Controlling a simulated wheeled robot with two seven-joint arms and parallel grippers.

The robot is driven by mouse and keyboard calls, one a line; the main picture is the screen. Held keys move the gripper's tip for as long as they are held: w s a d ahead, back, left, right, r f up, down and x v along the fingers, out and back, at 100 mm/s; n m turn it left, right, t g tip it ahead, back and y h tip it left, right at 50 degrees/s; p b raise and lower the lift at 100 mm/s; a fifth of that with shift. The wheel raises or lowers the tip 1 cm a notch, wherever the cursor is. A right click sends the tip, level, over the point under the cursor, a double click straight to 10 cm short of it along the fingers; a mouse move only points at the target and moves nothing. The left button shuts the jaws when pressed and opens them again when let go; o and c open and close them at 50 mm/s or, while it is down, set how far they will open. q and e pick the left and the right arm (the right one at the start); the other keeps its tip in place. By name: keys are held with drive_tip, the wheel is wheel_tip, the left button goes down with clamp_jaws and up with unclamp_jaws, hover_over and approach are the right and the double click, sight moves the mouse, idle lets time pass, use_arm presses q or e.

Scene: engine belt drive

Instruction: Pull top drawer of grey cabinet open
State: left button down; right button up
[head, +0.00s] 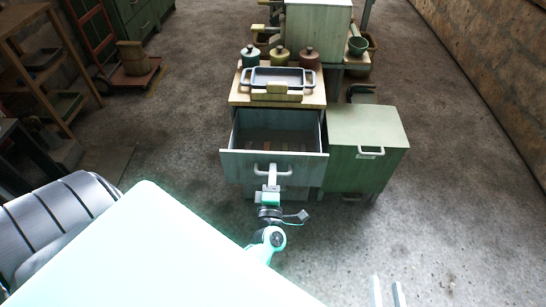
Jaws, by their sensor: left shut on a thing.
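The grey cabinet (228,120) with a wooden top stands in the middle. Its top drawer (236,160) is pulled out towards me, and its inside shows, looking empty with brownish patches on the floor. My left gripper (271,176) is shut on the drawer's white handle (286,173) at the middle of the drawer front. The gripper hides part of the handle and of the front below. My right gripper (387,291) shows only as two pale fingers at the bottom edge, apart, with nothing between them and far from the cabinet.
A grey tray (278,76) and several lidded pots (310,58) stand on the cabinet top. A green cabinet (372,130) stands close on the right. A wooden shelf (48,95) and a red hand truck (97,45) are at the left. The floor on the right is clear.

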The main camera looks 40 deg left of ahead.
use_arm(q)
drive_tip(key=c, duration=1.8)
unclamp_jaws()
drive_tip(key=shift+p+v, duration=0.3)
drive_tip(key=shift+v, duration=6.65)
use_arm(e)
drive_tip(key=shift+s+d+f+g, duration=0.1)
drive_tip(key=shift+d+f+g, duration=0.05)
drive_tip(key=shift+d+g, duration=0.2)
drive_tip(key=shift+f, duration=0.2)
